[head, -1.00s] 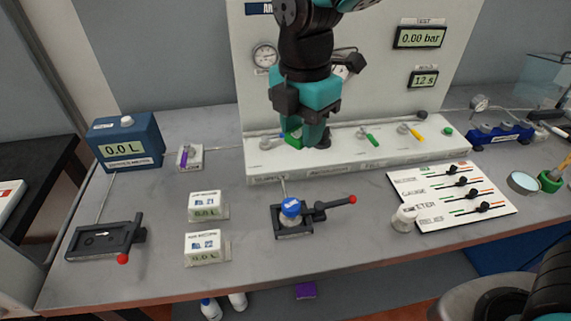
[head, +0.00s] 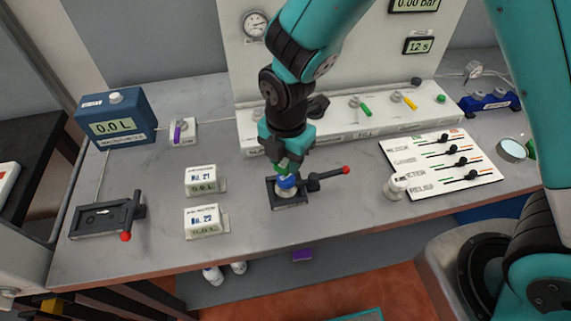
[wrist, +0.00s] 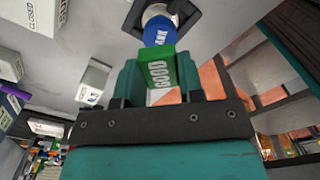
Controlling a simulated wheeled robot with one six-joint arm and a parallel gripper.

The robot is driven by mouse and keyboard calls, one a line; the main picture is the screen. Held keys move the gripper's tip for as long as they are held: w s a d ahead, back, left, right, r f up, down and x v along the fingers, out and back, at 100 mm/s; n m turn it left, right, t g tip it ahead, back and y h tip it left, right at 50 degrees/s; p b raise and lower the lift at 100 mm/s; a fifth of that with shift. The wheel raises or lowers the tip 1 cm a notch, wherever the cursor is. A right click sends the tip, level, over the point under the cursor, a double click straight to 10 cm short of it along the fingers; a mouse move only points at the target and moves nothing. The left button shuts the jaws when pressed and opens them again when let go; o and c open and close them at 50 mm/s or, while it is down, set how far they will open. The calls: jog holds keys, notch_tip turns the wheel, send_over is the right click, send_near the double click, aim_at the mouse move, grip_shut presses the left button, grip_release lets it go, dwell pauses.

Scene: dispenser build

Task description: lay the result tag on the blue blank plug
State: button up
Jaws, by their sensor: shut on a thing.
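The blue blank plug (head: 287,182) sits upright in a dark clamp fixture (head: 292,201) on the bench. It also shows in the wrist view (wrist: 160,32) at the top, with lettering on its face. My gripper (head: 283,166) is right above the plug, pointing down. It is shut on a green result tag reading GOOD (wrist: 158,70). In the wrist view the tag's end lies against or just over the plug's near edge; I cannot tell whether they touch. In the head view the tag is mostly hidden by the gripper.
The clamp's red-tipped lever (head: 346,170) sticks out to the right. Two white boxes (head: 201,180) stand left of the clamp. A white valve rail (head: 350,122) runs behind, and a slider panel (head: 442,160) lies to the right. The bench between boxes and clamp is clear.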

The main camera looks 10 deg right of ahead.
aim_at(286, 161)
jog(key=shift+f, duration=1.7)
jog(key=shift+f, duration=0.15)
jog(key=o, duration=0.9)
